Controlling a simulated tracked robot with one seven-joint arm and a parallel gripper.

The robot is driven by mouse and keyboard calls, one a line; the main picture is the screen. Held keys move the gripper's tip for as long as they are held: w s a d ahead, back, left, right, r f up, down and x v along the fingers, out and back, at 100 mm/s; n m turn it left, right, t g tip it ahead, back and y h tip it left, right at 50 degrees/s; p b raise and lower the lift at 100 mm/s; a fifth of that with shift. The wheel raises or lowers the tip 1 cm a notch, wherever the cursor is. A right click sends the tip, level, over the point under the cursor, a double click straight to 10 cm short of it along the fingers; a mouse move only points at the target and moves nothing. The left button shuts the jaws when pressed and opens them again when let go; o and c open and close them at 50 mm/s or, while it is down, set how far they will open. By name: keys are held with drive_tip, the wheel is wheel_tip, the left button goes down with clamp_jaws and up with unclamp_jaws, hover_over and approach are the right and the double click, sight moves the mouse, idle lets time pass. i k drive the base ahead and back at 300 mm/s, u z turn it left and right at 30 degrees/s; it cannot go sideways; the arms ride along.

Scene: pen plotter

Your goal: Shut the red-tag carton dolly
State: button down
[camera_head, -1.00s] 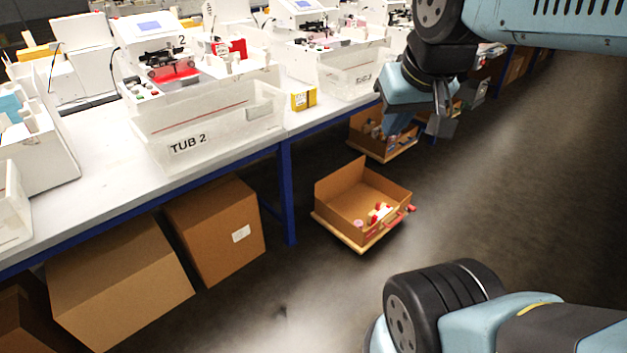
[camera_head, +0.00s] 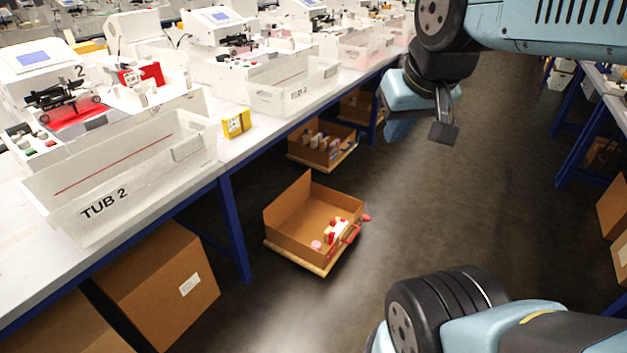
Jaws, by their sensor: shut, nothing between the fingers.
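The carton dolly with red on its front (camera_head: 290,232) is an open brown carton on a light wooden base on the floor. It stands out from under the bench, beside a blue leg. A red handle (camera_head: 347,238) runs along its right side, and small red, white and pink items lie inside. I cannot make out a separate tag. My gripper (camera_head: 443,132) is shut and empty, in the air up and to the right of the dolly, well apart from it.
A second open carton dolly (camera_head: 322,165) with items stands farther back by the bench. Closed cartons (camera_head: 160,290) sit under the bench at left. The white bench top (camera_head: 150,190) carries plotters and TUB 2 (camera_head: 105,203). The aisle floor (camera_head: 450,210) is clear; another blue-framed table stands at right.

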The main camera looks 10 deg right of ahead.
sight(300, 216)
drive_tip(key=z, duration=0.5)
drive_tip(key=i, duration=1.7)
drive_tip(key=u, duration=0.5)
